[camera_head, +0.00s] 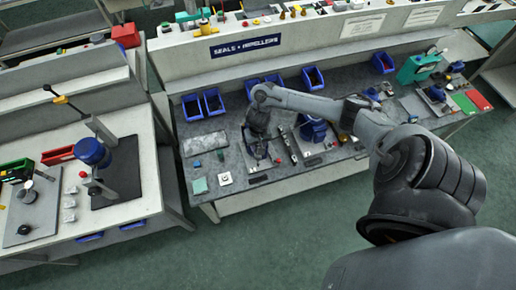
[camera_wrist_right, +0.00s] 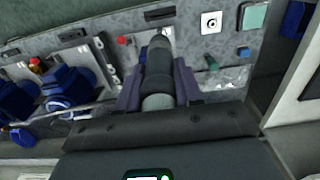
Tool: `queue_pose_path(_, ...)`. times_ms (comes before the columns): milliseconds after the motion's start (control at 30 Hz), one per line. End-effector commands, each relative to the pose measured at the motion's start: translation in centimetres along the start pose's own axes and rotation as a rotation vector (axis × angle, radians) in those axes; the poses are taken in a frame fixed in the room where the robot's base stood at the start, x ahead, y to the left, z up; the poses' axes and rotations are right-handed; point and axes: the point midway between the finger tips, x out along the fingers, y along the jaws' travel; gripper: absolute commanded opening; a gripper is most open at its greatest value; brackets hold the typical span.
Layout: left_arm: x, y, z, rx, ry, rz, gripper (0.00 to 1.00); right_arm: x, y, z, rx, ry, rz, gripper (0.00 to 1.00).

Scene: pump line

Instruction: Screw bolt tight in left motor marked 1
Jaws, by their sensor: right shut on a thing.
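My right gripper (camera_wrist_right: 158,88) is shut on a dark grey cylindrical thing (camera_wrist_right: 158,65) with lighter grey ends, lying between its two purple-grey fingers. In the head view, the right gripper (camera_head: 257,146) hangs low over the middle of the bench. A blue motor (camera_head: 312,130) stands to its right; blue motors also show at the left of the right wrist view, a nearer one (camera_wrist_right: 66,86) and a farther one (camera_wrist_right: 14,101). No number mark is readable, and I cannot make out the bolt. What lies under the gripped thing's far end is mostly hidden. My left gripper is not in view.
A teal pad (camera_head: 199,186) and a white square (camera_head: 225,178) lie near the bench's front edge. Blue bins (camera_head: 213,102) stand at the back. A separate left table carries another blue motor (camera_head: 92,152). A teal machine (camera_head: 418,67) stands at the right.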

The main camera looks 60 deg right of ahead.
Motion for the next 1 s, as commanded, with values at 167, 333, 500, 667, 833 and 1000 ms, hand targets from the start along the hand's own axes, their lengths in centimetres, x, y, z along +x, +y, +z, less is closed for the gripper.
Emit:
queue_pose_path(167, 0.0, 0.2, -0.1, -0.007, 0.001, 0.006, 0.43, -1.9, -0.1, -0.2, -0.002, 0.004, -0.002, 0.01)
queue_pose_path(333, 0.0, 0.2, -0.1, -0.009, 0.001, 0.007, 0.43, -3.7, -0.1, -0.3, -0.004, 0.008, -0.002, 0.01)
queue_pose_path(500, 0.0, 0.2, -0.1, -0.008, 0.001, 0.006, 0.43, -5.3, -0.1, -0.3, -0.004, 0.007, -0.001, 0.01)
queue_pose_path(667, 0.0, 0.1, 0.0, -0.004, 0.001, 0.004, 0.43, -6.9, -0.1, -0.3, -0.004, 0.007, -0.001, 0.01)
queue_pose_path(833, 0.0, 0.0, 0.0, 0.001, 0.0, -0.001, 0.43, -8.6, 0.0, -0.2, -0.002, 0.005, 0.0, 0.01)
queue_pose_path(1000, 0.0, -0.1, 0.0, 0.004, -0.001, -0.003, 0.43, -10.3, -0.2, -0.3, -0.004, 0.006, -0.003, 0.01)
